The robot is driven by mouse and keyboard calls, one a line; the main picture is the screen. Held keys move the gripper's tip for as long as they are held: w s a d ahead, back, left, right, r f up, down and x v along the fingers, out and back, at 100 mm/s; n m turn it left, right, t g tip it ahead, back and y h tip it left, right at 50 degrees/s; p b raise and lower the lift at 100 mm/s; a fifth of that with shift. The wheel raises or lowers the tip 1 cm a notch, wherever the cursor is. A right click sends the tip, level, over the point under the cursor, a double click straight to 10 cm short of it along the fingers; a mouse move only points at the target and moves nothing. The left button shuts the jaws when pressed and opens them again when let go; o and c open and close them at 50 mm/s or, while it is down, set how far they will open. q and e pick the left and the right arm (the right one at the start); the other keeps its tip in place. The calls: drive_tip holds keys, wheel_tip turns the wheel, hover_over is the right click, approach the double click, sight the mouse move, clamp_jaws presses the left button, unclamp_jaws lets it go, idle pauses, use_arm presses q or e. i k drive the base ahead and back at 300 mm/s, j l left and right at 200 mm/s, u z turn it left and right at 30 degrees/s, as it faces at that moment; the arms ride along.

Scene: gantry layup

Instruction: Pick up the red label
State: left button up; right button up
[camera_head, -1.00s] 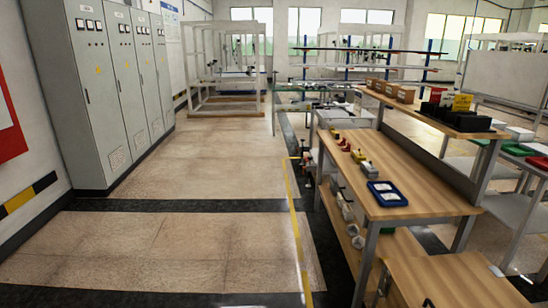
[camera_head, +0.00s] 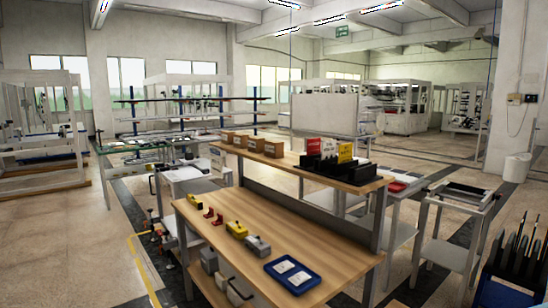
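A red label (camera_head: 313,146) stands upright in a black holder (camera_head: 328,166) on the raised wooden shelf of the workbench, toward its right end. A red-and-white label (camera_head: 329,147) and a yellow label (camera_head: 345,152) stand beside it to the right in the same holder. The lower edges of the labels are hidden by the holder. Neither of my grippers is in view.
The wooden bench top (camera_head: 285,236) holds a blue tray (camera_head: 292,274), yellow-and-grey tools and small red parts. Several cardboard boxes (camera_head: 255,144) line the shelf's left part. A grey cart (camera_head: 456,226) stands right. Open floor lies left of the bench.

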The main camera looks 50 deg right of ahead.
sight(313, 147)
drive_tip(key=i, duration=2.8)
drive_tip(key=i+z, duration=0.25)
drive_tip(key=z, duration=4.35)
